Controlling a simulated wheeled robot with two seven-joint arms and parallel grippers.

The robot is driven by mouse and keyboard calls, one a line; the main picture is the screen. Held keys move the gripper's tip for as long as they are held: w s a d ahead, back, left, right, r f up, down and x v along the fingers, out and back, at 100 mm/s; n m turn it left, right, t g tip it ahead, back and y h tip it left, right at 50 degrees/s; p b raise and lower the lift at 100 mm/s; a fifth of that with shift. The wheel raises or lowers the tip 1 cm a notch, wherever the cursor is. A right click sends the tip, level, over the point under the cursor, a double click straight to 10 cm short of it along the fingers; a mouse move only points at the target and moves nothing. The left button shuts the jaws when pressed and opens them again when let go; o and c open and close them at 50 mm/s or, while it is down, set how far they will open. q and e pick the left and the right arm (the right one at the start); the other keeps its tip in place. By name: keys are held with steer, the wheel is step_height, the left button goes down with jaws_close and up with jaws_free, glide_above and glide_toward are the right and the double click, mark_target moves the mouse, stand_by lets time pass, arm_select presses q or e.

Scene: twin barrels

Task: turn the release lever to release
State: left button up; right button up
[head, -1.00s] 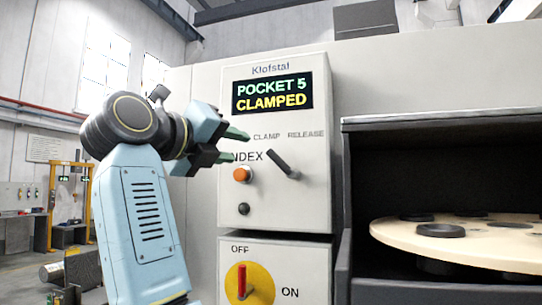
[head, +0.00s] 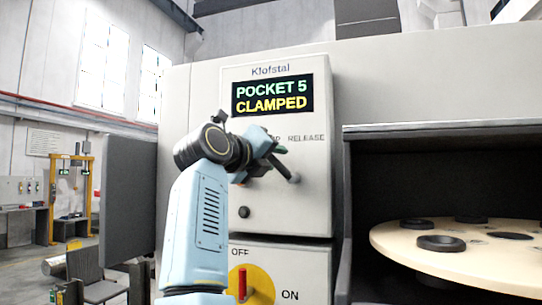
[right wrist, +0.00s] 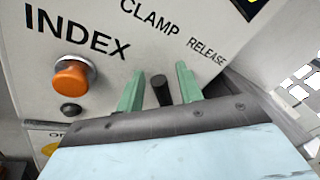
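The dark release lever (head: 291,174) is on the grey panel below the words CLAMP and RELEASE. It leans up and left from its pivot, toward CLAMP, and its upper part is hidden by my right gripper (head: 277,158). In the right wrist view the lever (right wrist: 161,90) stands between the two green fingers of my right gripper (right wrist: 160,87). The fingers are apart, with a gap on each side of the lever. The display (head: 271,96) reads POCKET 5 CLAMPED. My left gripper is not in view.
An orange INDEX button (right wrist: 73,78) and a small black knob (head: 244,212) are left of the lever. A red switch on a yellow disc (head: 259,286) is below. A round pocketed table (head: 400,240) sits in the open bay at right.

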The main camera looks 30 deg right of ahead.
jaws_close()
steer(key=shift+s+d, duration=0.1)
stand_by(0.4)
